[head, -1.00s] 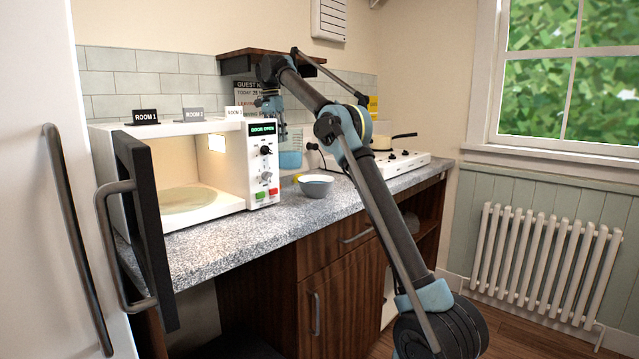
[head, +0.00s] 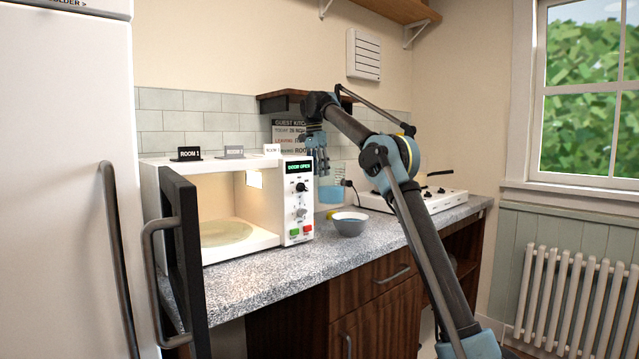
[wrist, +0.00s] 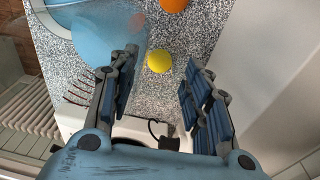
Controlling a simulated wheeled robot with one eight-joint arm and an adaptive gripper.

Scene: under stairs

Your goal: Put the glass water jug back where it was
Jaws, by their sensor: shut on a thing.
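The glass water jug (head: 331,194) is clear and upright, with blue water in its lower part. It is at the back of the counter, behind the grey bowl (head: 348,224). My gripper (head: 315,143) is at its upper part, shut on it. In the wrist view the jug's blue water (wrist: 103,32) shows at upper left, beside the left finger of my gripper (wrist: 163,65). The clear glass is hard to make out, so the exact grip spot is unclear. I cannot tell whether the jug's base touches the counter.
The microwave (head: 298,205) stands left with its door (head: 187,265) open toward me. A white hob (head: 440,199) with a pan is to the right. A yellow item (wrist: 159,61) and an orange item (wrist: 173,4) lie near the jug. A dark shelf (head: 285,102) is above.

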